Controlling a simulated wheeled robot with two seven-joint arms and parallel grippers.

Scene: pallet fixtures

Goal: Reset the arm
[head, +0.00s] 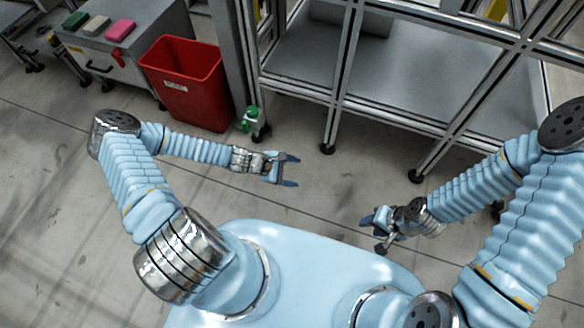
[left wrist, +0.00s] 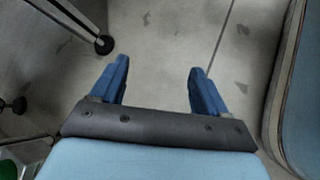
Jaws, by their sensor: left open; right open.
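My left gripper (head: 291,171) is in the middle of the head view, pointing right, with its blue fingers apart and nothing between them. In the left wrist view its two fingers (left wrist: 158,75) stand wide apart over bare floor. My right gripper (head: 370,232) is to the right of it in the head view, pointing left. Its blue fingers are seen at an angle, and I see no object held in them. Both arms are bent in front of my light blue base, and the grippers are apart from each other.
A metal frame rack (head: 420,85) on casters stands at the back right. A red bin (head: 188,84) and a grey cabinet (head: 120,52) with coloured blocks on top stand at the back left. A green item (head: 250,118) is by a rack leg. Floor (head: 330,195) between the grippers is clear.

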